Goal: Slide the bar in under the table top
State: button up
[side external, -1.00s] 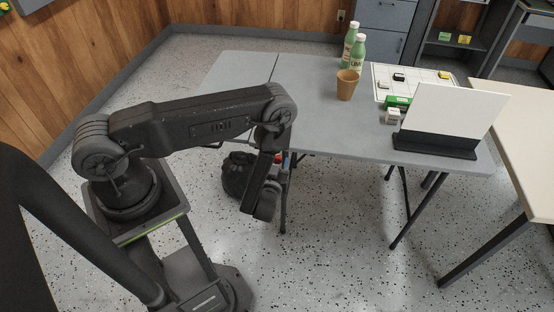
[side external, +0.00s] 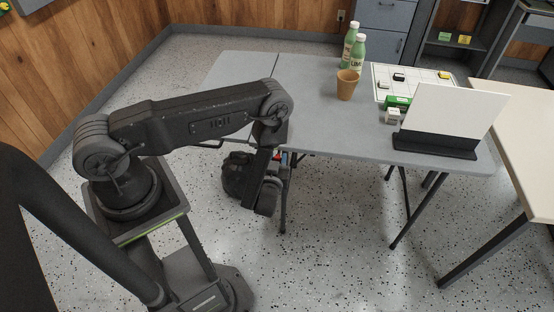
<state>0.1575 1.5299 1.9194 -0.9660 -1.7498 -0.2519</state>
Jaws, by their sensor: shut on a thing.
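The grey table top (side external: 310,115) is in the middle of the side external view, on thin dark legs. My gripper (side external: 264,197) is at the low end of my arm, in front of the table's near edge and below the level of the top. Its fingers are mostly hidden by my wrist and blend into dark shapes behind. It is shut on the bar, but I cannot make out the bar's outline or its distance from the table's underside.
Two green bottles (side external: 357,52), a tan cup (side external: 347,86), a white board on a black stand (side external: 436,145) and small boxes stand on the table. A dark bag-like shape (side external: 232,172) lies beneath. A beige table (side external: 528,140) is at right.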

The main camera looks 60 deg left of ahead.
grip_shut()
jog(key=w+d, duration=1.4)
jog(key=shift+w+d, duration=0.2)
jog(key=shift+d, duration=0.15)
jog(key=o, duration=0.6)
grip_release()
jog(key=shift+w, duration=0.1)
jog(key=o, duration=0.3)
jog(key=shift+o, duration=0.2)
jog(key=v, duration=1.4)
jog(key=shift+a+r, duration=0.1)
